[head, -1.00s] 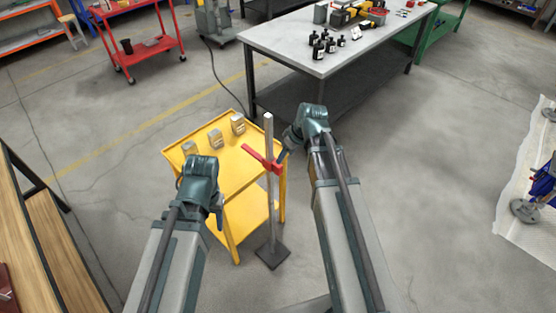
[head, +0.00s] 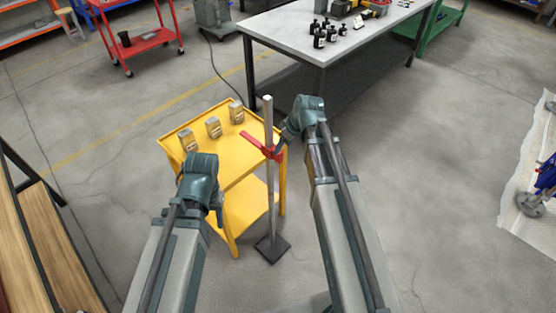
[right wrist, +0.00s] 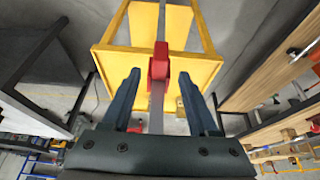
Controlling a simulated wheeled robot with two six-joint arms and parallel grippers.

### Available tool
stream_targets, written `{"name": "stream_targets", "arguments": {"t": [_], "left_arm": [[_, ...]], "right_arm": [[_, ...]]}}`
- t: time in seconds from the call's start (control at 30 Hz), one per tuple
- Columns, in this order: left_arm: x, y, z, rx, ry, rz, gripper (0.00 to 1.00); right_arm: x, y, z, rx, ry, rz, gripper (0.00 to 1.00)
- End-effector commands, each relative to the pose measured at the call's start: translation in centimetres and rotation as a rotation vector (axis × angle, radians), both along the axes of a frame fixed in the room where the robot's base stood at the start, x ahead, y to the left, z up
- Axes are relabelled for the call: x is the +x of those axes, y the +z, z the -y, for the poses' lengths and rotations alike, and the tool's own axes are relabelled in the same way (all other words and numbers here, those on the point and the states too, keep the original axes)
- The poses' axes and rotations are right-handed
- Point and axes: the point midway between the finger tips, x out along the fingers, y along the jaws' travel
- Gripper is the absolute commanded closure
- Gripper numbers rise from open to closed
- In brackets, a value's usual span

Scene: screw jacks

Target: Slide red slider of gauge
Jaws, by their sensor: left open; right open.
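The gauge is a grey upright post (head: 269,195) on a dark square base (head: 272,249) on the floor. Its red slider (head: 258,144) sits around the upper part of the post, with an arm reaching left. My right gripper (head: 281,148) is open beside the slider's right end. In the right wrist view, the red slider (right wrist: 159,63) shows between and just beyond my open fingertips (right wrist: 158,75), with the post (right wrist: 157,108) running between the fingers. Contact cannot be told. My left gripper (head: 218,207) is open and empty, left of the post, its fingers partly hidden.
A yellow cart (head: 237,160) with several small metal blocks (head: 213,127) stands close behind and left of the post. A grey-topped table (head: 300,45) with black bottles stands further back. A wooden bench (head: 55,255) is at the left.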

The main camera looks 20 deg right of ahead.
Motion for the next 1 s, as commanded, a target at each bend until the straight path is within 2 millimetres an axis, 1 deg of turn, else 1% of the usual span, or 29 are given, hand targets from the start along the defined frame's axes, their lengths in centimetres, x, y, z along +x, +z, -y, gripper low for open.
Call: {"name": "stream_targets", "arguments": {"t": [0.03, 0.3, 0.4, 0.53, 0.8, 0.87, 1.0], "left_arm": [[0.0, -1.5, 0.0, 0.000, 0.000, 0.000, 0.50], [0.0, -5.1, 0.0, 0.000, 0.000, 0.000, 0.50], [0.0, -6.0, 0.0, 0.000, 0.000, 0.000, 0.50], [0.0, -6.5, 0.0, 0.000, 0.000, 0.000, 0.50], [0.0, -6.4, 0.0, 0.000, 0.000, 0.000, 0.50], [0.0, -6.4, 0.0, 0.000, 0.000, 0.000, 0.50], [0.0, -6.4, 0.0, 0.000, 0.000, 0.000, 0.50]], "right_arm": [[0.4, -1.5, -0.2, 0.000, 0.001, 0.000, 0.40], [1.7, -5.1, -1.0, 0.000, 0.001, 0.000, 0.40], [2.0, -6.0, -1.2, 0.000, 0.001, 0.000, 0.40], [2.3, -6.5, -1.3, 0.000, 0.000, 0.000, 0.40], [2.3, -6.4, -1.4, 0.000, 0.000, 0.000, 0.40], [2.3, -6.4, -1.4, 0.000, 0.000, 0.000, 0.49], [2.3, -6.4, -1.4, 0.000, 0.000, 0.000, 0.74]]}}
